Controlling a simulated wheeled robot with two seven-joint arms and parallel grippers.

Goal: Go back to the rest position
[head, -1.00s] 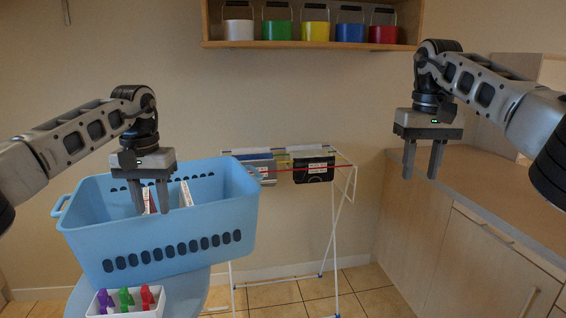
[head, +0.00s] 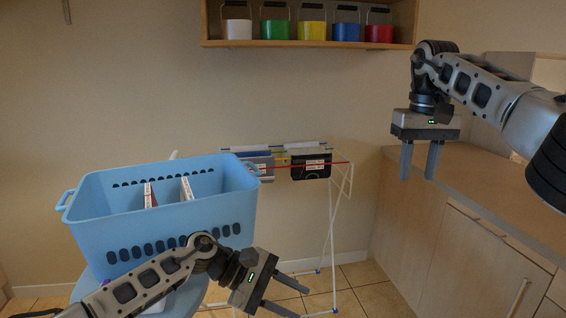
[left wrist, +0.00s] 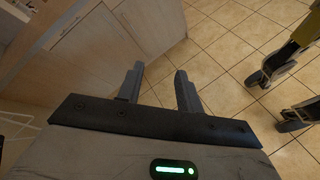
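My left gripper (head: 283,302) is low in front of the blue basket, at its lower right, above the tiled floor. Its two fingers are apart with nothing between them, and they also show apart in the left wrist view (left wrist: 160,88). My right gripper (head: 420,162) hangs fingers down at the right, in front of the counter. Its fingers are apart and empty.
A blue basket (head: 160,238) holding two upright boxes stands on a light blue round surface at the left. A white drying rack (head: 333,230) stands behind. A wooden counter (head: 460,190) is at the right. A wall shelf (head: 310,44) carries several coloured buckets.

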